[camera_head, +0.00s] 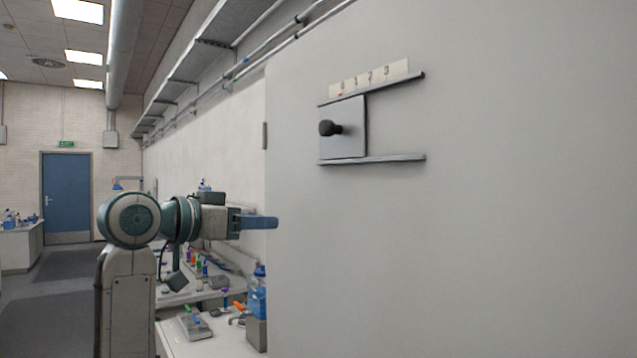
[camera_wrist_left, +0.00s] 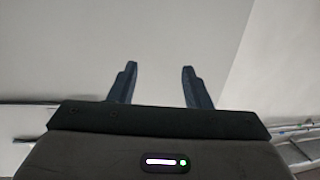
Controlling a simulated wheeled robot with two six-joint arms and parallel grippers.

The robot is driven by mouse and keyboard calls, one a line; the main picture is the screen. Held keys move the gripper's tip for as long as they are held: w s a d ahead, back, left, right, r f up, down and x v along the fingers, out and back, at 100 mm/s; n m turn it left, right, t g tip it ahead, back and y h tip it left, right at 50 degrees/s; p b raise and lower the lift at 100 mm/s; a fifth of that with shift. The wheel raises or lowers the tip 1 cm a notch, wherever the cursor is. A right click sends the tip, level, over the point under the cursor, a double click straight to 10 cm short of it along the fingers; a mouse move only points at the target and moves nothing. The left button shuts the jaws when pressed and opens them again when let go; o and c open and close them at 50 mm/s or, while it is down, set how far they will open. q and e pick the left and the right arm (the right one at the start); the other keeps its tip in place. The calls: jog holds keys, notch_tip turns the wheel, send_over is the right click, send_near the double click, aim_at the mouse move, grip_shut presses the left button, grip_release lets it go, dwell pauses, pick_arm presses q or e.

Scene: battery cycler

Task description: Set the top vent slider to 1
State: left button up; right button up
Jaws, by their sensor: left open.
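The top vent slider is a light grey plate (camera_head: 343,128) with a dark round knob (camera_head: 327,128), set between two horizontal rails on the grey cabinet face. A label strip (camera_head: 370,78) above it reads 0, 1, 2, 3. The plate sits at the left end of the rails, below the 0, where a small red mark shows. My left gripper (camera_head: 276,222) is below and left of the slider, apart from it. In the left wrist view its two blue fingers (camera_wrist_left: 159,80) are spread with nothing between them. My right gripper is not in view.
The large grey cabinet face (camera_head: 500,240) fills the right side and is clear around the rails. A lab bench (camera_head: 185,340) with bottles and small tools stands behind my left arm. A blue door (camera_head: 67,198) is far left.

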aim_at(323, 128)
pick_arm(q)
jog(key=s+d+r+m+g+h, duration=0.1)
jog(key=s+r+m, duration=0.2)
jog(key=s+r, duration=0.4)
jog(key=s+d+r+m+h, duration=0.2)
jog(key=s+r, duration=0.4)
jog(key=r, duration=0.2)
jog(key=p+x, duration=0.4)
jog(key=x, duration=0.4)
jog(key=shift+w+d+f+p, duration=0.15)
jog(key=shift+w+d+p, duration=0.15)
jog(key=shift+w+d+f, duration=0.15)
jog(key=shift+w+d, duration=0.35)
jog(key=shift+d, duration=0.05)
jog(key=shift+c, duration=0.2)
grip_shut()
